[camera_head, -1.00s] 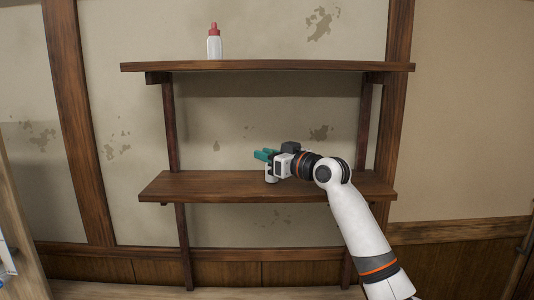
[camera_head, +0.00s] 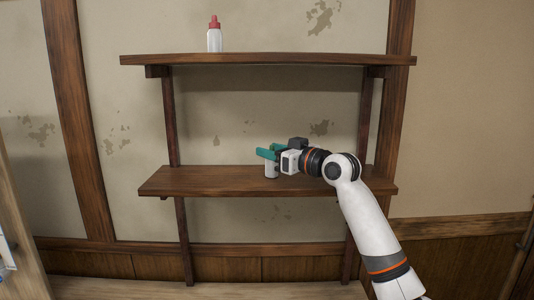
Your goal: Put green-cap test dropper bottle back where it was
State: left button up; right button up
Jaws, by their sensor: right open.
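A small white bottle (camera_head: 271,171) stands upright on the lower shelf, near its middle. Its top is hidden by my right gripper, so I cannot make out its cap. My right gripper (camera_head: 268,153) has teal fingers and reaches in from the right at the height of the bottle's top. The fingers are open around or just in front of the bottle's upper part; I cannot tell whether they touch it. The lower shelf (camera_head: 215,180) is brown wood. My left gripper is not in view.
A white dropper bottle with a red cap (camera_head: 214,37) stands on the upper shelf (camera_head: 300,59), left of centre. The rest of the upper shelf is clear. The lower shelf is bare left of the small bottle. Wooden posts hold up both shelves.

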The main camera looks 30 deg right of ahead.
jog(key=b+v, duration=0.3)
jog(key=v, duration=0.5)
jog(key=shift+s+d+f, duration=0.15)
jog(key=shift+s+d, duration=0.05)
jog(key=shift+s, duration=0.1)
jog(key=shift+s+d, duration=0.2)
jog(key=shift+s, duration=0.4)
